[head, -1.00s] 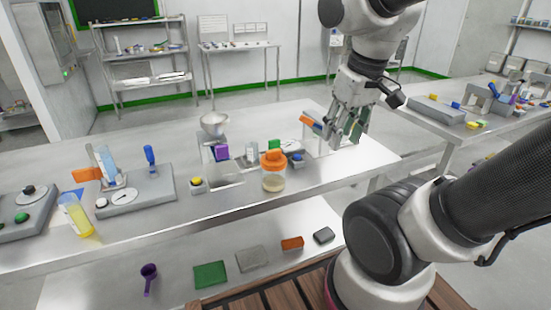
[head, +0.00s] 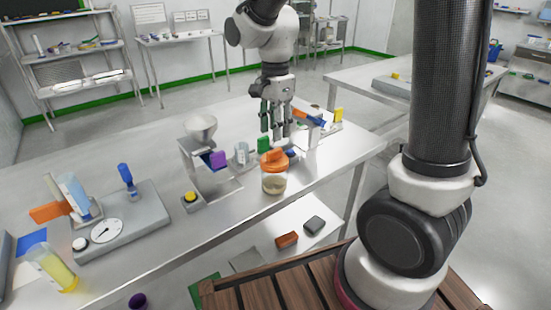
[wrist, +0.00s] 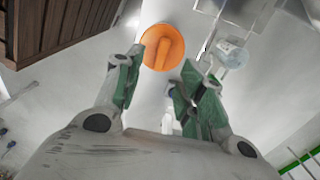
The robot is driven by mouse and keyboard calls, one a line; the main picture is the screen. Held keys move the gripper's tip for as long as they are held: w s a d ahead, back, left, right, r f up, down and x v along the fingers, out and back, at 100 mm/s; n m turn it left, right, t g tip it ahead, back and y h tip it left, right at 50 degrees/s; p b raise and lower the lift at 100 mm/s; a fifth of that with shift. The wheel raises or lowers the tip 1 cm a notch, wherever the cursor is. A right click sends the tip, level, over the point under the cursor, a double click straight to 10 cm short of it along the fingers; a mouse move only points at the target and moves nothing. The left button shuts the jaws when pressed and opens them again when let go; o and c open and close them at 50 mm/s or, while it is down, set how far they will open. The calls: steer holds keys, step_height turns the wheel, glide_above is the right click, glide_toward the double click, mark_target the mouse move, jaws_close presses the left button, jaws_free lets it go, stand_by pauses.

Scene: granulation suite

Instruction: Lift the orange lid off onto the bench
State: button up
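The orange lid (head: 274,160) sits on a clear jar (head: 274,185) with beige contents, near the front edge of the steel bench (head: 225,225). The round lid with its raised grip bar also shows in the wrist view (wrist: 162,48), at the top centre. My gripper (head: 275,132) points down above and just behind the lid in the head view. Its green-padded fingers (wrist: 153,88) are apart with nothing between them, and the lid lies beyond their tips. I see no contact with the lid. The jar is mostly hidden under the lid in the wrist view.
An orange-and-blue item (head: 309,117) stands to the right.

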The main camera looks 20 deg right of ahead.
mark_target(274, 150)
step_height(274, 150, down, 8)
steer(key=shift+w+a+r, duration=0.1)
steer(key=shift+r, duration=0.1)
steer(key=shift+c, duration=0.4)
jaws_close()
